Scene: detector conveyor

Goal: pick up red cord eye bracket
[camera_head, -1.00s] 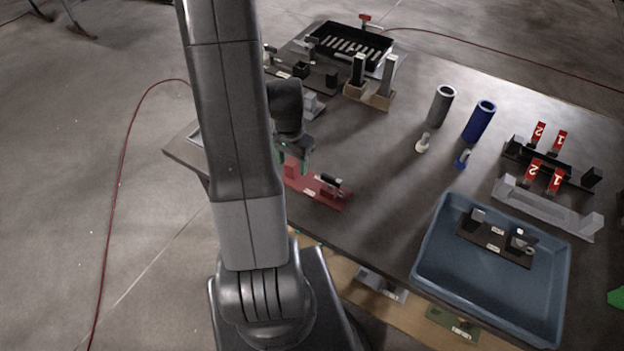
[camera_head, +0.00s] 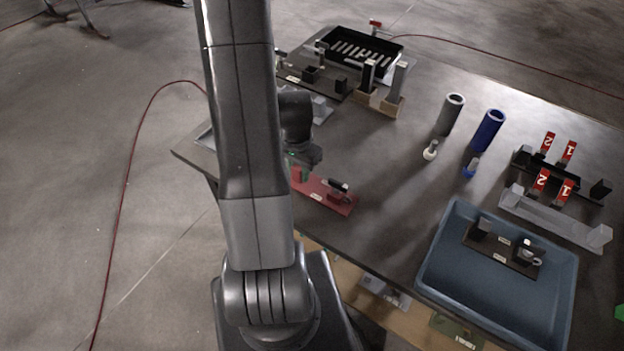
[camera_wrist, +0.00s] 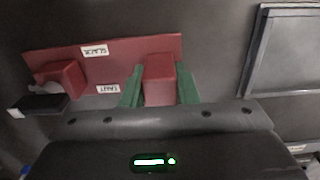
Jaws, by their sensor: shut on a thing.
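The red cord eye bracket (camera_head: 325,194) lies on the dark table near its front left edge, partly hidden behind my arm in the head view. In the wrist view it is a red plate (camera_wrist: 113,63) with two white labels, a red block at its left with a black part and a grey ring, and a red upright block near its right end. My gripper (camera_wrist: 159,88) has its green fingers on both sides of that right block and is shut on it. The plate appears to rest on the table.
A blue tray (camera_head: 436,276) holding a dark bracket stands at the front right. Grey and blue cylinders (camera_head: 487,131) stand mid-table. Red-tagged fixtures (camera_head: 555,217) are at the right. A black slotted bin (camera_head: 398,48) and blocks are at the back. Table between bracket and cylinders is clear.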

